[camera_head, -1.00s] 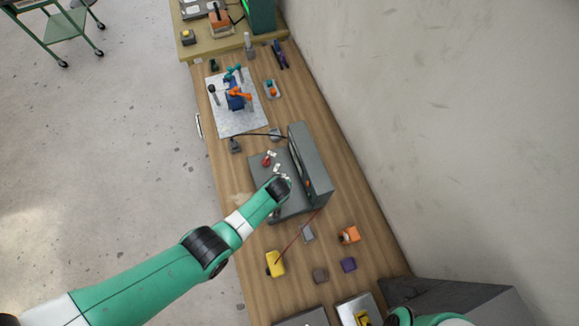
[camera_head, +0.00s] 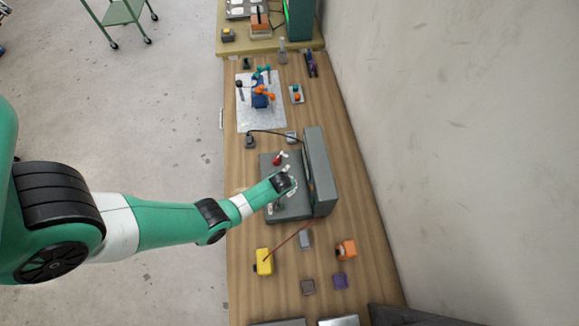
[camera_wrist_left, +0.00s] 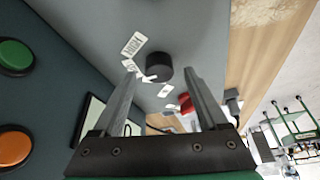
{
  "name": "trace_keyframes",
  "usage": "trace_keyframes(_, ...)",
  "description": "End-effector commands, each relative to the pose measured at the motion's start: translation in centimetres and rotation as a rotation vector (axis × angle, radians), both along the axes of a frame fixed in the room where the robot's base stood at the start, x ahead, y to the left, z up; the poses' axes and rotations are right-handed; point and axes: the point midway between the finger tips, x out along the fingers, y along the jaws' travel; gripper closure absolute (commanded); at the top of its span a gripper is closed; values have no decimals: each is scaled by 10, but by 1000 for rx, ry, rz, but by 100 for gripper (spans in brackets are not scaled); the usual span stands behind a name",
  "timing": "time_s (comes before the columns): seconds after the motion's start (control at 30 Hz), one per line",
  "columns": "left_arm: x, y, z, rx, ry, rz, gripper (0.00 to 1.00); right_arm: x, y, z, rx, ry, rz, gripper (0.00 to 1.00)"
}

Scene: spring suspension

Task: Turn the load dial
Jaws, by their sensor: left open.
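The load dial (camera_wrist_left: 159,67) is a round black knob on the grey plate of the machine (camera_head: 289,213), seen in the left wrist view. My left gripper (camera_wrist_left: 161,74) is open, with one finger on each side of the dial in that view. I cannot tell whether the fingers touch it. White labels (camera_wrist_left: 133,45) lie beside the dial. In the head view my left gripper (camera_head: 289,181) is over the grey base and hides the dial. My right gripper is not in view.
The machine's upright grey housing (camera_head: 320,170) stands right of my left gripper, with green (camera_wrist_left: 15,56) and orange (camera_wrist_left: 14,148) buttons. A red part (camera_head: 277,160) is behind the gripper. A yellow block (camera_head: 264,262) and an orange block (camera_head: 346,250) are nearer on the wooden bench.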

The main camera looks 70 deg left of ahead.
Motion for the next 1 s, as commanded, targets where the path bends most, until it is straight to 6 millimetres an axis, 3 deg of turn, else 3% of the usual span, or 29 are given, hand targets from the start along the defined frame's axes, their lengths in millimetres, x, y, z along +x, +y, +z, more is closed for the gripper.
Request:
trace_keyframes(0.1,1,2,-11,0,0,1,24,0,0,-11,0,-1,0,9)
trace_keyframes(0.4,1,2,-10,0,0,0,26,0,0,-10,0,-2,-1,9)
trace_keyframes(0.8,1,2,-10,0,0,0,98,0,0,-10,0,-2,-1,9)
trace_keyframes(1.0,1,2,-10,0,0,-3,100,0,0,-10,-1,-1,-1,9)
